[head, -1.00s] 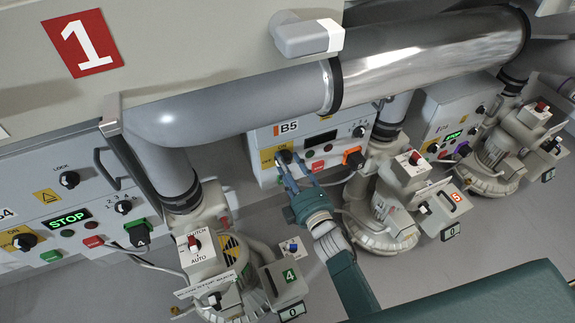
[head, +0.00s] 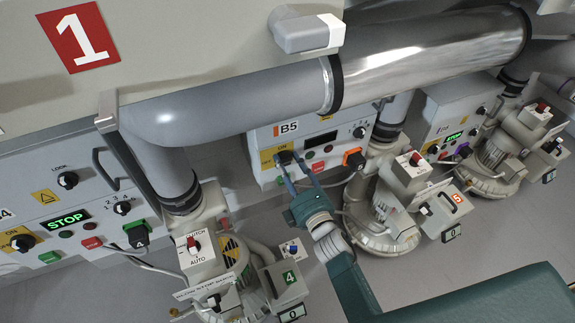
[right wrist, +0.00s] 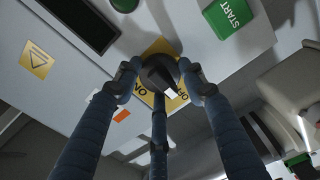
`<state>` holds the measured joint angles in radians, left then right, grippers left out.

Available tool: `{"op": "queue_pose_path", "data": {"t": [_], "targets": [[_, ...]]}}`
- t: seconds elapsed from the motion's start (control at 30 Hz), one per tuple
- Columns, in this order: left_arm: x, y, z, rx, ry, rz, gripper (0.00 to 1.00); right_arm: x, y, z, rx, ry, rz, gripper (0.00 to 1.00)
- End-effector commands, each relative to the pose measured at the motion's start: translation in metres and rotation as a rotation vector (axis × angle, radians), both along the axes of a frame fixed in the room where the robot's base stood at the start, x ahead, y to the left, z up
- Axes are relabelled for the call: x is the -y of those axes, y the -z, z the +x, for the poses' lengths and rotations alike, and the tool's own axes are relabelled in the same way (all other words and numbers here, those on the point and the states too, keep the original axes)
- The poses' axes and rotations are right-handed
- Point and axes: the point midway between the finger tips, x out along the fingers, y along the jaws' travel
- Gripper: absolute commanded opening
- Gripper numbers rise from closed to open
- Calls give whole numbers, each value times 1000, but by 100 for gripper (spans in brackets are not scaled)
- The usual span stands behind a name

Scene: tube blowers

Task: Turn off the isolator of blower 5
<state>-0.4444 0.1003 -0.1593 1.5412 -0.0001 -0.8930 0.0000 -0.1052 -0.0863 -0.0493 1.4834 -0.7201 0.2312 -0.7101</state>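The blower 5 control panel, marked B5 (head: 289,127), is a light grey box in the middle of the head view. Its isolator is a black rotary knob (head: 284,157) on a yellow plate at the panel's left. The panel's display (head: 320,140) is dark. In the right wrist view the knob (right wrist: 158,72) has a white pointer mark and sits on the yellow plate, whose lettering is partly hidden. My right gripper (right wrist: 160,78) has blue fingers spread around the knob; firm contact cannot be told. It also shows in the head view (head: 298,168). My left gripper is not in view.
Blower 4's panel (head: 65,218) at left and the panel right of B5 (head: 453,135) have lit green STOP displays. A large pipe (head: 230,105) crosses above. Blower 5's body (head: 385,205) stands close to the right of my right gripper. A green START button (right wrist: 228,15) is near the knob.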

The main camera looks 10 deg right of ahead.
Motion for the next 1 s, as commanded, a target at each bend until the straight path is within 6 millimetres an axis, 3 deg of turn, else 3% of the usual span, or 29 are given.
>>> {"op": "queue_pose_path", "data": {"t": [0.03,0.1,0.47,1.0], "targets": [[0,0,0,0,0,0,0,-1,1,-1,-1,-2,-2,50],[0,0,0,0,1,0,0,-1,1,-1,-1,-2,-1,60],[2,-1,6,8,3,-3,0,1,1,-5,-1,0,1,60],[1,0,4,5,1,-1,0,19,1,-103,-2,-2,-1,60]]}}
